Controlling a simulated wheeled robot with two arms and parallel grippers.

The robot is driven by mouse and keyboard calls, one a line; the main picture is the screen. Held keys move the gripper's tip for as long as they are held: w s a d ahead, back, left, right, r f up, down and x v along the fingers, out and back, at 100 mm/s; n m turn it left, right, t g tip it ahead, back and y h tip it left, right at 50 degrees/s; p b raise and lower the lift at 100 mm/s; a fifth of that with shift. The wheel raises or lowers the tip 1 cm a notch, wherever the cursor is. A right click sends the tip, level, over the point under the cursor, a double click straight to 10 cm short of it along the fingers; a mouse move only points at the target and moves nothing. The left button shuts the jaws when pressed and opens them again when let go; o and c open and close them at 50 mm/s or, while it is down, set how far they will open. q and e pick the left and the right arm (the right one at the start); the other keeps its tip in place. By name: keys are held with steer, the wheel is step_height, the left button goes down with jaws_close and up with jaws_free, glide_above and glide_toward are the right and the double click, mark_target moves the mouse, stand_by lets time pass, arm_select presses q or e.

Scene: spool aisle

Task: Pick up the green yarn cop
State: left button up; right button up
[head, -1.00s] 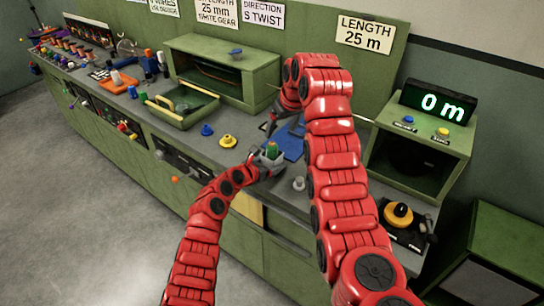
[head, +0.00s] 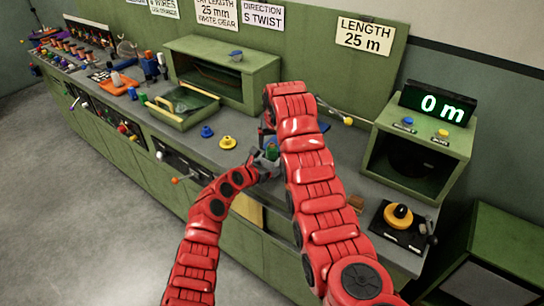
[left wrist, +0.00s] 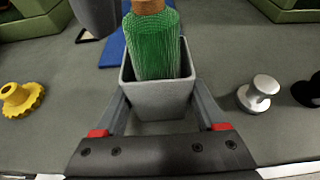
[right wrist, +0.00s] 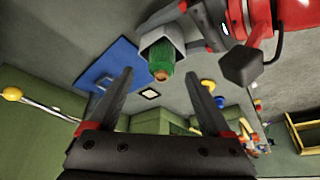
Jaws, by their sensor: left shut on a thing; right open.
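The green yarn cop (left wrist: 153,42) stands in a grey square cup (left wrist: 158,98), its brown tip up. My left gripper (left wrist: 158,118) is shut on the cup, with a finger on each side. In the head view the left gripper (head: 264,164) and the cop (head: 272,153) are small, beside my right arm. My right gripper (right wrist: 158,100) is open and empty. In the right wrist view the cop (right wrist: 161,58) and cup (right wrist: 158,37) lie beyond its fingertips, apart from them. In the head view the right gripper (head: 266,130) is partly hidden by its arm.
A blue mat (right wrist: 108,64) lies on the bench by the cup. A yellow knob (left wrist: 20,98) and a silver knob (left wrist: 260,92) stand on either side. The green meter housing (head: 418,150) stands at right, and a green tray (head: 182,105) lies at left.

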mark_target(272, 146)
steer(key=shift+x, duration=1.6)
steer(key=shift+a, duration=0.15)
jaws_close()
